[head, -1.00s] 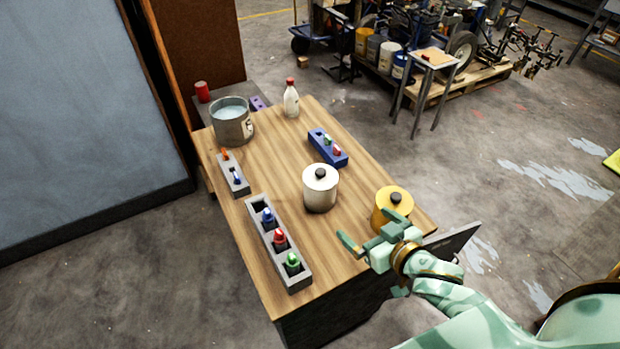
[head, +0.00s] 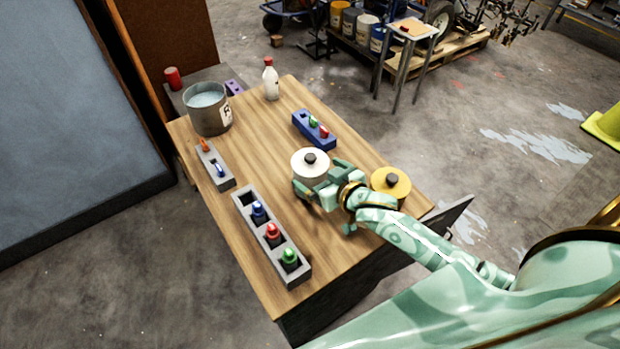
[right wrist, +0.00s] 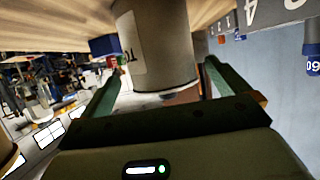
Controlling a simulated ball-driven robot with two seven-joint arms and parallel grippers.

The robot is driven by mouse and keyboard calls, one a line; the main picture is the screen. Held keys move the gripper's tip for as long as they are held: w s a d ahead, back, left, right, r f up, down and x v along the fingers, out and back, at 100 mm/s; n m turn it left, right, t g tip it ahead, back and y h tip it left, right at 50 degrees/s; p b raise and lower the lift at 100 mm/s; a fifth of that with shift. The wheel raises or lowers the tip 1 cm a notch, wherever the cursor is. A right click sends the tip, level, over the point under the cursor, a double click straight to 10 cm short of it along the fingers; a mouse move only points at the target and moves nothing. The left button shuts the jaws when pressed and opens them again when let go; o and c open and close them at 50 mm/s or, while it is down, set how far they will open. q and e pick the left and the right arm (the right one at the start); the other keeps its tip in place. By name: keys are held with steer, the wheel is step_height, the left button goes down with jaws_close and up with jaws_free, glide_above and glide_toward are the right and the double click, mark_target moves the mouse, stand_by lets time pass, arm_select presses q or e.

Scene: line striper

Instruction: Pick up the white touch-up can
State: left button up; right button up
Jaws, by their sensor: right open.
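The white touch-up can (head: 309,164), with a black knob on its lid, stands upright on the wooden table. My right gripper (head: 324,184) is at the can, its open fingers reaching along both sides of it. In the right wrist view the can (right wrist: 166,45) shows upside down between the two green fingers (right wrist: 162,88), with part of a label visible. I cannot tell whether either finger touches it. The can's lower front is hidden by the gripper in the head view. My left gripper is not in view.
A yellow can (head: 391,183) stands close beside my right forearm. A blue holder (head: 314,130) is behind the white can. A grey marker rack (head: 271,235), a small grey holder (head: 215,167), a grey bucket (head: 208,109) and a white bottle (head: 270,80) also stand on the table (head: 256,122).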

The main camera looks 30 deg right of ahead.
steer(key=b+x, duration=0.1)
steer(key=x, duration=0.3)
steer(key=shift+w+a+f, duration=0.15)
steer(key=shift+w+f, duration=0.1)
steer(key=shift+w, duration=0.1)
steer(key=shift+r, duration=0.1)
steer(key=c, duration=1.1)
steer(key=shift+o, duration=0.2)
